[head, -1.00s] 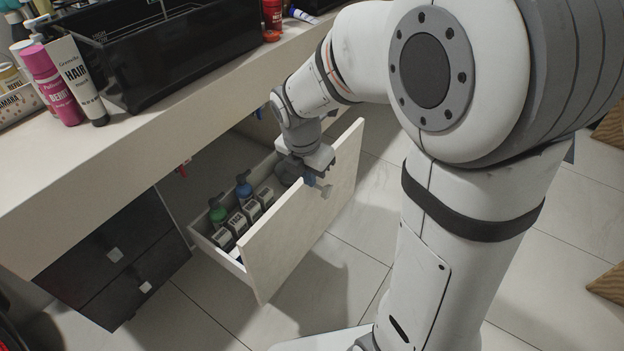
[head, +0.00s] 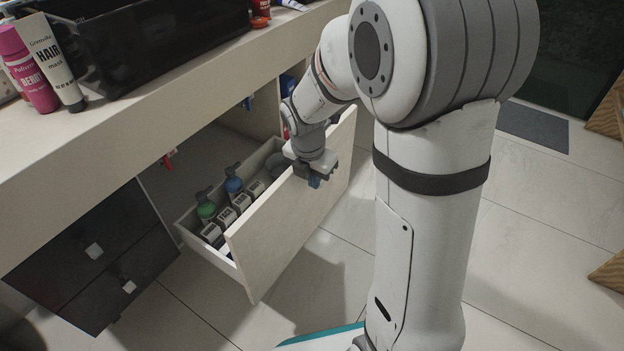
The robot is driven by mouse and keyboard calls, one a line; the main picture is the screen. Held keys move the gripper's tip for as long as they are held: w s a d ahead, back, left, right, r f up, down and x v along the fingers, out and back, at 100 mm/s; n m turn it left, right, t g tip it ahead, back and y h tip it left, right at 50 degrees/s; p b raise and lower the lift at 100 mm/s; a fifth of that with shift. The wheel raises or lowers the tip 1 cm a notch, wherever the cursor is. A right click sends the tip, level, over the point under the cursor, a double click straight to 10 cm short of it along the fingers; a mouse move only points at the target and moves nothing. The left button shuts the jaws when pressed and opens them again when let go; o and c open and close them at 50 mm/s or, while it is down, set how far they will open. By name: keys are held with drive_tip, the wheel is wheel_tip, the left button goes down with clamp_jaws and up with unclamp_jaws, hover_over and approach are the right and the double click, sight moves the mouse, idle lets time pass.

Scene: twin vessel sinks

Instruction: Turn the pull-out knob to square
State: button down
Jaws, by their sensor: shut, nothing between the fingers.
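The pull-out is a pale drawer (head: 268,240) standing open from under the counter. Its front panel faces the lower right.
The drawer holds several bottles with green and blue tops (head: 233,185). The counter (head: 190,110) carries a black basin (head: 150,40) and tubes.

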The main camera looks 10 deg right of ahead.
drive_tip(key=p, duration=0.2)
drive_tip(key=shift+w+f+p, duration=0.1)
drive_tip(key=shift+f+p, duration=0.15)
drive_tip(key=shift+p, duration=0.1)
drive_tip(key=shift+s+a+f+p, duration=0.1)
drive_tip(key=shift+f+p, duration=0.25)
drive_tip(key=shift+p, duration=0.4)
drive_tip(key=shift+s+a+f+p, duration=0.1)
drive_tip(key=shift+f+p, duration=0.25)
drive_tip(key=shift+p, duration=0.35)
drive_tip(key=shift+r, duration=0.1)
drive_tip(key=shift+r+p, duration=0.7)
drive_tip(key=shift+p, duration=0.25)
